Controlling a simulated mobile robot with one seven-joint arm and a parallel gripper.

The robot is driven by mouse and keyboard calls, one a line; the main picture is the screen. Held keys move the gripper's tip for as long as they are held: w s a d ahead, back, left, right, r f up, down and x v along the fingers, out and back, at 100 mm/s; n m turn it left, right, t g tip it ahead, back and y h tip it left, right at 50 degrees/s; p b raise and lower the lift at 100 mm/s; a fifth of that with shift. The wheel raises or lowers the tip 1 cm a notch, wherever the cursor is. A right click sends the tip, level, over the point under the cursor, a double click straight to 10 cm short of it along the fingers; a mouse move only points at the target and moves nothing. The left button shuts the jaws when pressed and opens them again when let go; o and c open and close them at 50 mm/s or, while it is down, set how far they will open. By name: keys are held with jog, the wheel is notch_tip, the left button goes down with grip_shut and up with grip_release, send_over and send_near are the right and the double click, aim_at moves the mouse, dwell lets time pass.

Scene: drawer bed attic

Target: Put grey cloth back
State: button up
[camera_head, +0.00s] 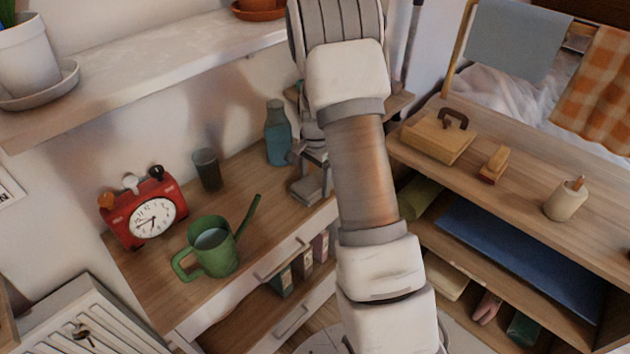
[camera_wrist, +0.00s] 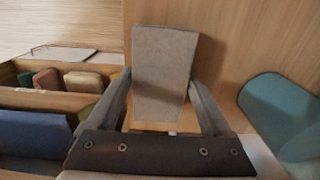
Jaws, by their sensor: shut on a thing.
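My gripper (camera_wrist: 160,88) is shut on a folded grey cloth (camera_wrist: 163,65), which sits as a flat block between the two fingers in the wrist view. In the head view the gripper (camera_head: 313,158) is partly hidden by my arm. The grey cloth (camera_head: 307,190) shows just below it, at the back right of the wooden desk (camera_head: 160,275). I cannot tell whether the cloth touches the desk top. A blue-grey cloth (camera_head: 515,40) also hangs over a rail at the top right.
A teal bottle (camera_head: 278,135) stands close left of the gripper. A dark cup (camera_head: 207,170), red clock (camera_head: 145,207) and green watering can (camera_head: 212,248) stand on the desk. A wooden shelf unit (camera_head: 520,205) is at right, with a blue folded item (camera_head: 520,255) inside.

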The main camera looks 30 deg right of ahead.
jog(key=shift+f, duration=0.2)
jog(key=o, duration=1)
jog(key=shift+r, duration=0.1)
notch_tip(320, 180, up, 12)
jog(key=p, duration=0.2)
notch_tip(320, 180, up, 8)
jog(key=n+t, duration=0.1)
jog(key=n, duration=0.2)
send_over(315, 180)
jog(key=s+a, duration=0.4)
jog(key=s+a+r+n+t, duration=0.1)
jog(key=s+a+r+n, duration=0.2)
jog(key=s, duration=0.4)
jog(key=s+a+r+n+t, duration=0.2)
jog(key=s+a+r+n, duration=0.1)
jog(key=s, duration=0.4)
jog(key=s+a+r+n+t, duration=0.1)
jog(key=s+a+r+n, duration=0.2)
jog(key=s, duration=0.4)
jog(key=shift+a+r+n+t, duration=0.3)
jog(key=shift+a+n, duration=0.35)
jog(key=shift+n, duration=0.35)
